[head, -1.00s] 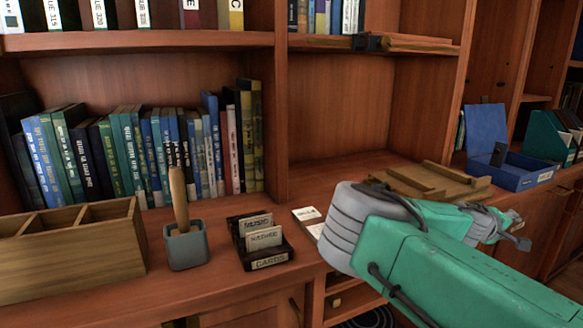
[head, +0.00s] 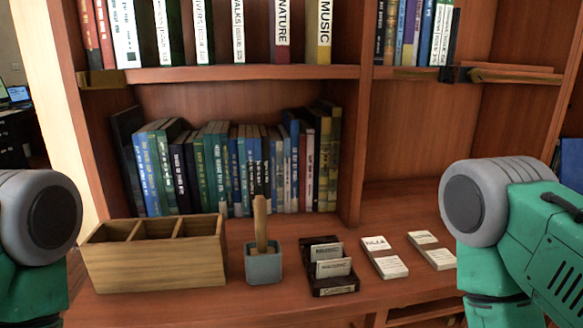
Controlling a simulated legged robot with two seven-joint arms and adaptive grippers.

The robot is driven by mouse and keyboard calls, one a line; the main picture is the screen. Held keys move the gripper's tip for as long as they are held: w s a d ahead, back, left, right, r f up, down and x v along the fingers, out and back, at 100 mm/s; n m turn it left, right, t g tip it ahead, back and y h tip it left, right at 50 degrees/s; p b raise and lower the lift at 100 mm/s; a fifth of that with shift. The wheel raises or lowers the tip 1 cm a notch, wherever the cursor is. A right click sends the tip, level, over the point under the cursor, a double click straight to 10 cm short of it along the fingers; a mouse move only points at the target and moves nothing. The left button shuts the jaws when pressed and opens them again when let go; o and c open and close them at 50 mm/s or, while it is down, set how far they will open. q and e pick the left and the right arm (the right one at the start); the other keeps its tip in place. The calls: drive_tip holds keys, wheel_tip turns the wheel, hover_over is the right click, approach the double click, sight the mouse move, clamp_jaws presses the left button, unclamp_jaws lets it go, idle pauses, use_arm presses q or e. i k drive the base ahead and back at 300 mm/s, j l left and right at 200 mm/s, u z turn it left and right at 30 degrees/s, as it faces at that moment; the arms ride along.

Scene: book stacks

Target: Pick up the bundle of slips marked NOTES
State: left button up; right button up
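Two pale bundles of slips lie on the wooden counter right of centre, each with a darker band across it. The nearer-left bundle (head: 392,267) lies beside the dark card holder. The other bundle (head: 440,258) lies to its right, close to my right arm. Both carry small print that is too blurred to read, so I cannot tell which is marked NOTES. My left arm shows at the left edge and my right arm at the right. Neither gripper is in view.
A dark card holder (head: 323,291), a grey cup (head: 264,268) with a wooden handle in it, and a wooden compartment box (head: 160,265) stand left of the bundles. A row of books (head: 220,170) fills the shelf behind. The counter behind the bundles is clear.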

sight(432, 250)
drive_tip(key=i+l+z, duration=0.1)
drive_tip(key=l, duration=0.25)
drive_tip(key=l+z, duration=0.15)
drive_tip(key=l, duration=0.2)
drive_tip(key=i+l+z, duration=0.1)
drive_tip(key=l+z, duration=0.1)
drive_tip(key=z, duration=0.65)
